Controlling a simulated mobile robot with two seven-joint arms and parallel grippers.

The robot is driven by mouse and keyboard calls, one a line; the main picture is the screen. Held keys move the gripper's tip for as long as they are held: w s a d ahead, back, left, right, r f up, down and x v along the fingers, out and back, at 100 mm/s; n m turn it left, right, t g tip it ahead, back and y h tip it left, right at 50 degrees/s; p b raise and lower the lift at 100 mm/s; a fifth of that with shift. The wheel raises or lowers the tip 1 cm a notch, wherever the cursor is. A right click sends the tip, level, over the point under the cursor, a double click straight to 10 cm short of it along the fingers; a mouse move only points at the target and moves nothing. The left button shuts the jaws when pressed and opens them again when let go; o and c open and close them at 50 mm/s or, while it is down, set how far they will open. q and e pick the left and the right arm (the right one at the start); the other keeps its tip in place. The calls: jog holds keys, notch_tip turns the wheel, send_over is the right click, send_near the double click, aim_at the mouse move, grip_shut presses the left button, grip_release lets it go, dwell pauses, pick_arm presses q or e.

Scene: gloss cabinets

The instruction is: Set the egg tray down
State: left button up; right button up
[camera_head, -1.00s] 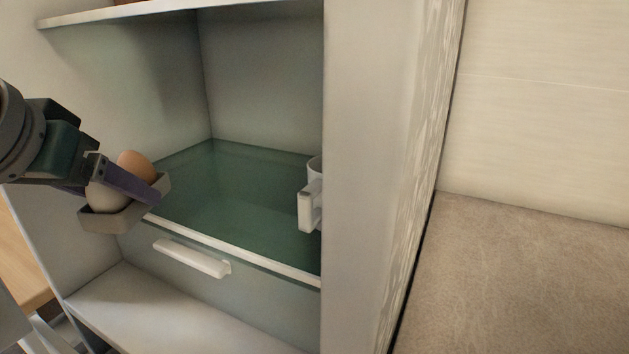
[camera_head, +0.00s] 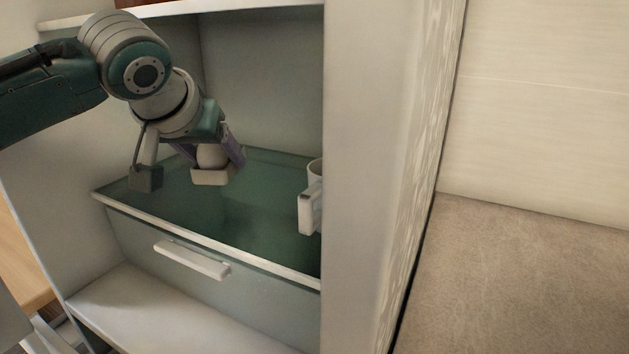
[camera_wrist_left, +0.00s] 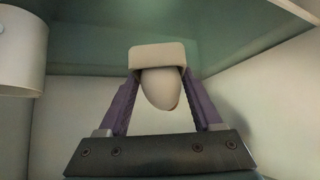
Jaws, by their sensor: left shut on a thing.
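The egg tray (camera_head: 214,177) is a small pale grey-beige tray. It is inside the cabinet, above the green glass shelf (camera_head: 245,211); I cannot tell whether it touches the glass. My left gripper (camera_head: 226,158) is shut on the tray. In the left wrist view the tray (camera_wrist_left: 158,56) lies between the purple fingers, with a pale egg (camera_wrist_left: 160,88) in front of it. The egg also shows in the head view (camera_head: 212,155), partly hidden by the gripper. The brown egg is hidden now. My right gripper is not in view.
A white mug (camera_head: 311,205) stands on the glass shelf at the right, partly hidden by the cabinet's side wall (camera_head: 370,180). A white handle (camera_head: 192,260) sits on the front below the shelf. Bare glass lies between the tray and the mug.

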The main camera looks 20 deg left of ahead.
pick_arm(q)
notch_tip(320, 180, down, 5)
jog(key=shift+s+r, duration=0.1)
jog(key=shift+w+f, duration=0.25)
jog(key=shift+f, duration=0.25)
jog(key=o, duration=1.4)
jog(key=shift+f, duration=0.1)
jog(key=shift+c, duration=0.2)
